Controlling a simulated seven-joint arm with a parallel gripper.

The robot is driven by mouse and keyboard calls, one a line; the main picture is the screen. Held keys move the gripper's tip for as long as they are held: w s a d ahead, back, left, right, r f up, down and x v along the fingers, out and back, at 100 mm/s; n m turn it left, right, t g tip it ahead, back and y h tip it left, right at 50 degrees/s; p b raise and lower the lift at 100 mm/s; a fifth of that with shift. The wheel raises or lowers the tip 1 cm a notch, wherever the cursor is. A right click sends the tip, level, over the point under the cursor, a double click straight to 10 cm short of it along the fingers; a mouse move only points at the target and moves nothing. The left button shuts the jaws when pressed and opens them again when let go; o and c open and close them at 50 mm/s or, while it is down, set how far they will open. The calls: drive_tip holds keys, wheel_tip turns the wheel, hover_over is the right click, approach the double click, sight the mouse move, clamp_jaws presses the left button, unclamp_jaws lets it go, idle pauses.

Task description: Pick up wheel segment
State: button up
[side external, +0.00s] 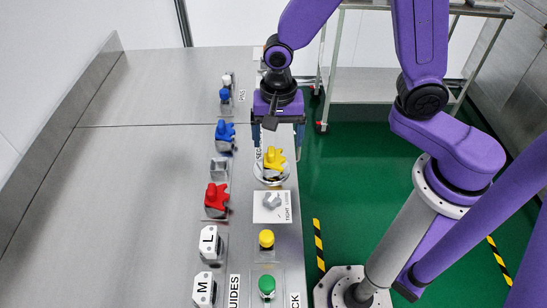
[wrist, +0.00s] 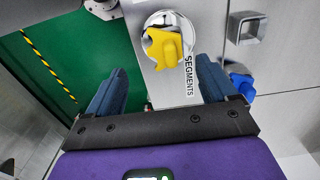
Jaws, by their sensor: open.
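A yellow wheel segment (side external: 273,158) sits on a round silver holder (side external: 270,179) near the right edge of the steel table. It also shows in the wrist view (wrist: 163,48), beside the label "SEGMENTS", at the top between and beyond my fingertips. My gripper (side external: 277,133) points down above the table edge, just behind the yellow segment. In the wrist view my gripper (wrist: 161,75) has its two blue fingers wide apart, with nothing between them. The label is partly hidden by my gripper in the side view.
A red piece (side external: 216,196) and a blue piece (side external: 225,131) stand in a row to the left, with an empty square holder (side external: 220,168) between them. Yellow (side external: 266,239) and green (side external: 267,286) knobs stand in front. The table's left half is clear.

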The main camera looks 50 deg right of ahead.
sight(275, 159)
drive_tip(key=shift+w+a+f, duration=0.1)
drive_tip(key=shift+a+f, duration=0.05)
drive_tip(key=shift+f, duration=1.25)
drive_tip(key=shift+w+a+f, duration=0.1)
drive_tip(key=shift+f, duration=1.25)
drive_tip(key=c, duration=1.4)
